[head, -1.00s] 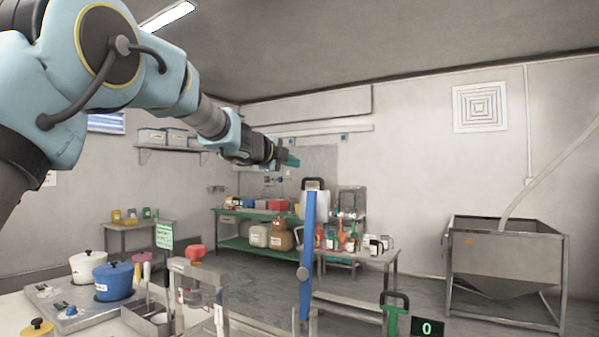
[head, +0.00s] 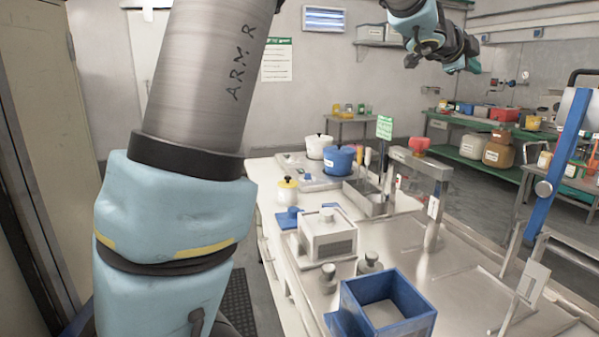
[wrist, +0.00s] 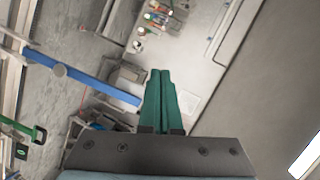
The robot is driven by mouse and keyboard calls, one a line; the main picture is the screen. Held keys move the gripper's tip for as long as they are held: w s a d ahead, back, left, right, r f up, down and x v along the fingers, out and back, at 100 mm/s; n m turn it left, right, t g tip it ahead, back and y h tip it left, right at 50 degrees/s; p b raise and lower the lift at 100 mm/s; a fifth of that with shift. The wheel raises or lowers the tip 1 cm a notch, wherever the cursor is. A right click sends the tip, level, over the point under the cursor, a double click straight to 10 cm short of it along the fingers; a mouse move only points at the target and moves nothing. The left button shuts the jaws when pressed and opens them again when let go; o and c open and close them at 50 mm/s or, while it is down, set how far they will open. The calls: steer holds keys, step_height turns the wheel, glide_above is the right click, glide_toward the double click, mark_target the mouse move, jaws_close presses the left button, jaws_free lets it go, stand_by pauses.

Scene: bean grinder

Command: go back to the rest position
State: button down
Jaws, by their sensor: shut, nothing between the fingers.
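My gripper (wrist: 160,100) shows in the wrist view with its two green fingers pressed together and nothing between them. In the head view my gripper (head: 467,63) is high at the upper right, in the air above the worktop and clear of everything on it. My upper arm fills the left part of the head view.
Below my gripper the white worktop (head: 277,224) holds a blue pot (head: 338,162), a white pot (head: 318,146), a grey grinder box (head: 327,236) and a blue open box (head: 385,308). A blue upright lever (head: 563,145) stands at the right. Green shelving (head: 462,152) is behind.

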steer(key=w+a+f+n+t+y, duration=0.1)
steer(key=w+a+f+n+y, duration=0.3)
steer(key=a, duration=0.4)
steer(key=w+a+f+n+t+y, duration=0.1)
steer(key=w+a+f+n, duration=0.1)
steer(key=a+f+n, duration=0.35)
steer(key=s+a+f+n+g+y, duration=0.1)
steer(key=a+f+n+y, duration=0.1)
steer(key=a+f, duration=0.55)
steer(key=a+f+n+g+y, duration=0.1)
steer(key=a+f+n+y, duration=0.25)
steer(key=a, duration=0.65)
steer(key=s+a+f+n+g+y, duration=0.1)
steer(key=s+a+f+n+g, duration=0.2)
steer(key=s, duration=0.7)
steer(key=s+a+f+n+g+y, duration=0.1)
steer(key=s+a+f+n+g, duration=0.2)
steer(key=s+a+f+n, duration=0.3)
steer(key=s+a+f, duration=0.5)
steer(key=a, duration=0.3)
steer(key=shift+a+f+n+g, duration=0.2)
steer(key=shift+f+n+g, duration=0.1)
steer(key=shift+f+n, duration=0.1)
